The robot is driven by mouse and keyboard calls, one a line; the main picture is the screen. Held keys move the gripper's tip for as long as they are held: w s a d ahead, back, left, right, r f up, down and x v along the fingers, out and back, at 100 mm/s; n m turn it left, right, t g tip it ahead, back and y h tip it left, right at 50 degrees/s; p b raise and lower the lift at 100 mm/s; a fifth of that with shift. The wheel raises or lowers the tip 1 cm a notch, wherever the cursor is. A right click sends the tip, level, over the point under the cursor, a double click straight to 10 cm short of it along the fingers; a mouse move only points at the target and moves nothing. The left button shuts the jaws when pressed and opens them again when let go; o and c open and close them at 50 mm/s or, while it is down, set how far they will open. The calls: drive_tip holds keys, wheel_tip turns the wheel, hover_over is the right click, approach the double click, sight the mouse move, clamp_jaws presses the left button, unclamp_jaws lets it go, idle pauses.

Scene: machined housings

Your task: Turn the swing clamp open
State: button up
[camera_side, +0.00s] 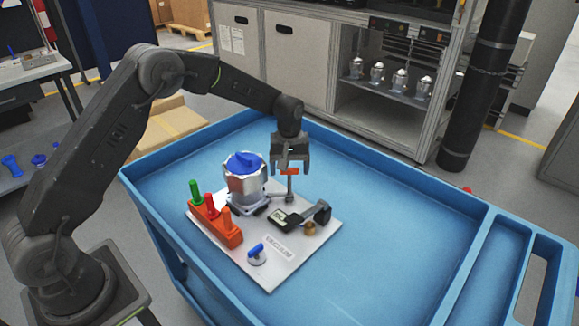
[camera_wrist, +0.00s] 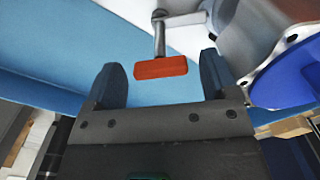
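The swing clamp is a thin grey post (camera_side: 290,187) with a red-orange grip (camera_side: 291,171) on top, at the right of the housing. In the wrist view the orange grip (camera_wrist: 160,68) lies between my fingers, with clear gaps on both sides. A grey arm (camera_wrist: 182,19) reaches from the post towards the housing; its contact there is unclear. The silver housing (camera_side: 243,191) with a blue cap (camera_side: 245,162) stands upright on the white plate (camera_side: 270,279). My gripper (camera_side: 290,168) is open, pointing down around the grip, holding nothing.
The blue cart top (camera_side: 400,235) is clear to the right.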

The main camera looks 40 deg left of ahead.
drive_tip(key=c, duration=0.9)
drive_tip(key=shift+o, duration=0.2)
drive_tip(key=shift+m, duration=0.3)
drive_tip(key=m, duration=0.3)
drive_tip(key=shift+m, duration=2.6)
drive_tip(key=o, duration=0.9)
